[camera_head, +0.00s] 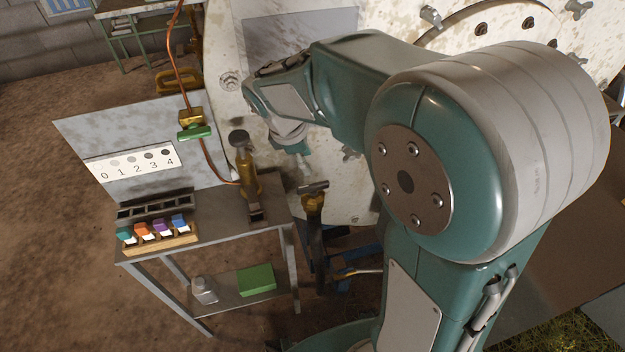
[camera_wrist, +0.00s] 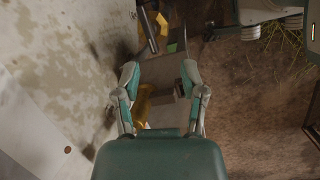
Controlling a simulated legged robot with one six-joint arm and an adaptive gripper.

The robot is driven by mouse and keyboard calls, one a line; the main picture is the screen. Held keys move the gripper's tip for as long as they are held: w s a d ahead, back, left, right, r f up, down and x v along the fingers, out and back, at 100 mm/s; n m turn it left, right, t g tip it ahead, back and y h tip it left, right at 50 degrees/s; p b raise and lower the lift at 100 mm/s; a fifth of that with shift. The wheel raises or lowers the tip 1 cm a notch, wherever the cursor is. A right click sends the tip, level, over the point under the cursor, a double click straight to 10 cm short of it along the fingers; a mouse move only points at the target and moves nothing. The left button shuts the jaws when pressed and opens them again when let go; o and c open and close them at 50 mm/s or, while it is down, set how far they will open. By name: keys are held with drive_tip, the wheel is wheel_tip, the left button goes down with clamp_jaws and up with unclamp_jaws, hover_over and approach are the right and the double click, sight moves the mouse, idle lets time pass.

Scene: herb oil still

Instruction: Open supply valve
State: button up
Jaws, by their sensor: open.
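A brass valve with a dark T-shaped handle (camera_head: 314,187) tops a dark upright pipe, right of the small bench. A second brass valve with a green lever (camera_head: 194,132) sits on a copper pipe before the grey panel. Which one is the supply valve is not marked. My gripper (camera_head: 303,165) hangs just above and left of the T-handle in the head view, partly hidden by my wrist. In the wrist view my gripper (camera_wrist: 160,75) is open, its fingers apart, with a yellow-brass part (camera_wrist: 146,100) beyond them. I see no contact with it.
A brass pump-like fitting (camera_head: 246,170) stands on the metal bench (camera_head: 215,210). A large pale, stained vessel wall (camera_head: 345,190) rises close behind my gripper.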

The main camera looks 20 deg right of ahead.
sight(315, 184)
drive_tip(key=w+f+n, duration=0.2)
drive_tip(key=f, duration=0.1)
drive_tip(key=w+a+f+n+h, duration=0.1)
drive_tip(key=w, duration=0.1)
drive_tip(key=shift+f+g, duration=0.2)
drive_tip(key=shift+g, duration=0.1)
drive_tip(key=x, duration=1)
drive_tip(key=shift+d+f, duration=0.1)
drive_tip(key=shift+f, duration=0.2)
clamp_jaws()
